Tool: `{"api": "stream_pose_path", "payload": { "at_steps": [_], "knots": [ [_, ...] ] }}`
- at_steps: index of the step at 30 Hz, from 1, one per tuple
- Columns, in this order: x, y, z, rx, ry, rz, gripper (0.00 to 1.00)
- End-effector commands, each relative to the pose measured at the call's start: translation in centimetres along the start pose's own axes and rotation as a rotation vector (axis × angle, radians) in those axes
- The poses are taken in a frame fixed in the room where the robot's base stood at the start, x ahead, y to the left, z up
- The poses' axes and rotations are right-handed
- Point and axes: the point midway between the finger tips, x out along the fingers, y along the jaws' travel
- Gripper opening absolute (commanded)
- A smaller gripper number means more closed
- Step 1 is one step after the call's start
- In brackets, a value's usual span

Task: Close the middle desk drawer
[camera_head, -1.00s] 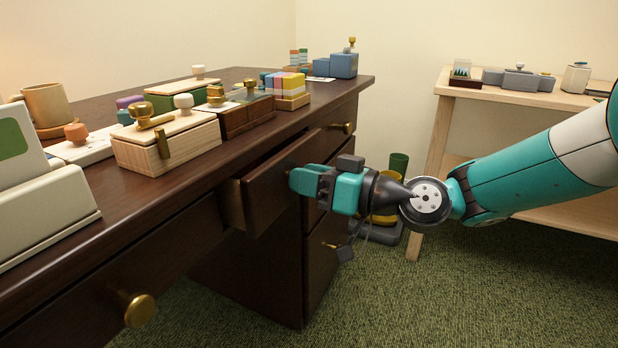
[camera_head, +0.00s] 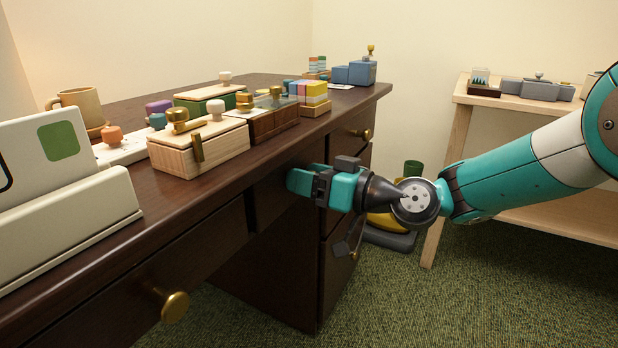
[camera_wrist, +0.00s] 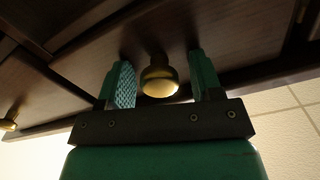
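The middle desk drawer (camera_head: 268,203) is dark brown wood. Its front now looks about level with the desk front, though a small gap is hard to rule out. My gripper (camera_head: 298,182) is at this drawer's front and covers part of it in the head view. In the wrist view the drawer's brass knob (camera_wrist: 158,80) sits between my two spread fingers, with space on both sides. The fingertips are at or very near the wood; I cannot tell if they touch. The gripper is open and holds nothing.
The desk top (camera_head: 105,228) carries a wooden box (camera_head: 198,152), a mug (camera_head: 80,104) and several small items. Another drawer knob (camera_head: 174,306) juts out at front left. A light wood table (camera_head: 455,150) stands at right. Green carpet (camera_head: 420,310) is clear in front.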

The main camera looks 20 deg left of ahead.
Motion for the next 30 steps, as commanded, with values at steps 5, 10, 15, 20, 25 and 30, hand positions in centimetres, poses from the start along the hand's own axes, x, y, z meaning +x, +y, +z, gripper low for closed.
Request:
{"api": "stream_pose_path", "payload": {
  "at_steps": [5, 10, 15, 20, 25, 30],
  "knots": [
    [0.0, 0.0, 0.0, 0.002, -0.001, -0.001, 0.6],
    [-1.2, 0.1, -0.1, 0.003, -0.002, 0.002, 0.6],
    [-4.7, 0.1, -0.1, 0.005, -0.003, 0.004, 0.6],
    [-8.9, 0.1, -0.2, 0.007, 0.0, 0.005, 0.6],
    [-13.3, 0.1, -0.2, 0.006, 0.0, 0.006, 0.6],
    [-15.8, 0.2, 0.6, -0.004, 0.003, 0.0, 0.6]
  ]
}}
